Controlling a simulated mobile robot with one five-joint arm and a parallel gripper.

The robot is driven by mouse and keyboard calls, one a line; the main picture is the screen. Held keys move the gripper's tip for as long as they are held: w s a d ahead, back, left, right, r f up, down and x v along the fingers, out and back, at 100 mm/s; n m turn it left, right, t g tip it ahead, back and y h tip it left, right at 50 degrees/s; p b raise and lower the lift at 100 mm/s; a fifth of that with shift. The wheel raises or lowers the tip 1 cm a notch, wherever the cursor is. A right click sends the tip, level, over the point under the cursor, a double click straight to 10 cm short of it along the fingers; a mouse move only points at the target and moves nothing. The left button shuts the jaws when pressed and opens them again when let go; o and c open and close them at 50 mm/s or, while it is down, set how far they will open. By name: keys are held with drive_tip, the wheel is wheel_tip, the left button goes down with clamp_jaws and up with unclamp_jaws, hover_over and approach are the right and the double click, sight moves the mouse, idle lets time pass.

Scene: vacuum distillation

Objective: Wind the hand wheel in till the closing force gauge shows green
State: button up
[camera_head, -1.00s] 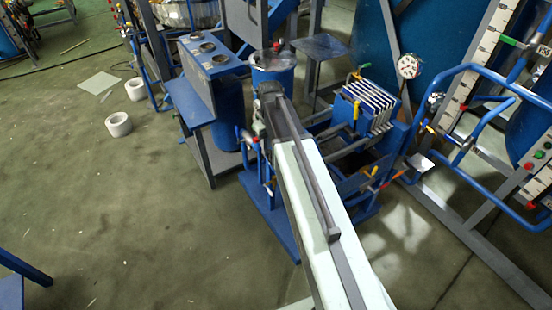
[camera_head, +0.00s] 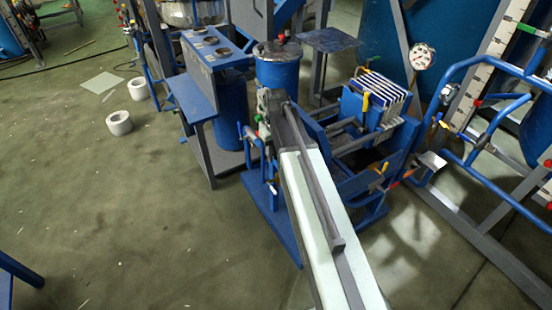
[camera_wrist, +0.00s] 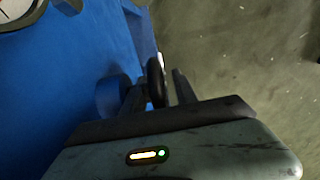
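In the wrist view a dark hand wheel (camera_wrist: 157,82) shows nearly edge-on in front of a blue body. My gripper (camera_wrist: 158,92) has its two dark fingers apart, one on each side of the wheel's rim. A thin gap shows between the wheel and the right finger; contact on the left side cannot be told. Part of a white dial gauge (camera_wrist: 14,10) is cut off at the top left; its reading cannot be told. In the head view my arm hides the wheel and the fingertips.
In the head view a blue frame holds a stack of white-edged plates (camera_head: 384,95). A round white gauge (camera_head: 422,57) stands behind it. A blue cylinder (camera_head: 277,66) is beyond my arm, a blue stand (camera_head: 208,68) left of it.

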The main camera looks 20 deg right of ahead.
clamp_jaws()
drive_tip(key=shift+s+t, duration=0.2)
drive_tip(key=shift+t, duration=0.5)
drive_tip(key=shift+t+b, duration=0.3)
drive_tip(key=shift+t, duration=0.1)
drive_tip(key=shift+w+r+t+y, duration=0.1)
drive_tip(key=shift+w+t+y, duration=0.2)
unclamp_jaws()
